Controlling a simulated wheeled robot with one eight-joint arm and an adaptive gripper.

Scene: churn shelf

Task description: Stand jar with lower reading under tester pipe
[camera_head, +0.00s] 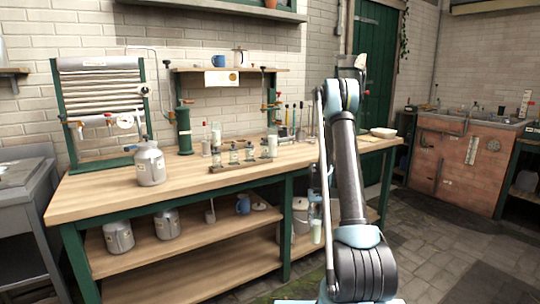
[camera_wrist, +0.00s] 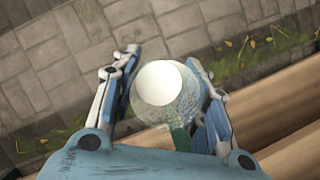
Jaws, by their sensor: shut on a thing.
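My gripper (camera_head: 315,208) points down beside the front of the bench at its right part, below the worktop. It is shut on a glass jar (camera_head: 316,234) with pale contents. In the wrist view the jar (camera_wrist: 162,84) sits between both fingers, its round white top facing the camera, with a green strip at its lower side. A wooden rack (camera_head: 238,162) with several small jars stands on the bench. Green stands with thin pipes rise at the left (camera_head: 184,130) and right (camera_head: 271,105) of the back; I cannot tell which is the tester pipe. No reading is legible.
A metal can (camera_head: 150,165) stands on the worktop (camera_head: 110,192) at the left. The worktop's front is mostly clear. Paved floor (camera_wrist: 60,60) lies below the gripper.

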